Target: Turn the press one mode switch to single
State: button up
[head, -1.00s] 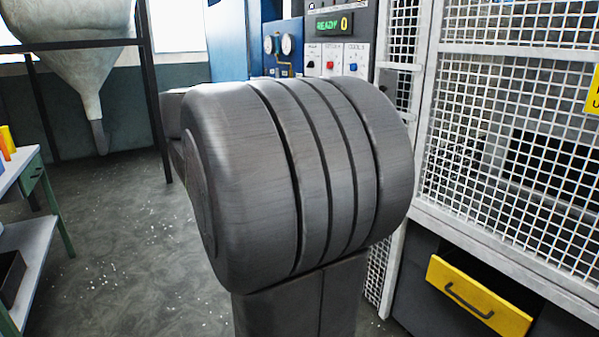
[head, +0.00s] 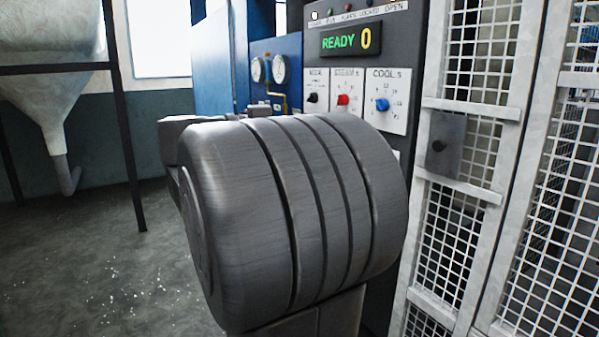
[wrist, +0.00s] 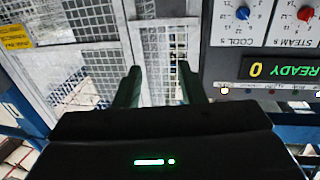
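The press control panel shows in the head view with three switch plates below a display reading READY 0. The mode switch (head: 313,98) is a small black knob on the leftmost white plate; its exact setting is too small to read. In the wrist view, which is upside down, my gripper (wrist: 158,72) has its two dark fingers apart with nothing between them. The fingers point toward the mesh guard, beside the panel. The mode switch is outside the wrist view, and my gripper is hidden in the head view behind my arm.
The red steam knob (head: 343,100) and blue cool knob (head: 382,105) sit right of the mode switch. Two gauges (head: 268,69) are on the blue unit at left. A white mesh guard (head: 480,120) stands right of the panel. Open floor (head: 110,260) lies at left.

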aim_at(313, 97)
jog(key=i+u, duration=0.1)
jog(key=i, duration=0.6)
jog(key=i+l+u, duration=0.1)
jog(key=i, duration=0.55)
jog(key=i+l+u, duration=0.15)
jog(key=i, duration=0.55)
jog(key=l, duration=0.1)
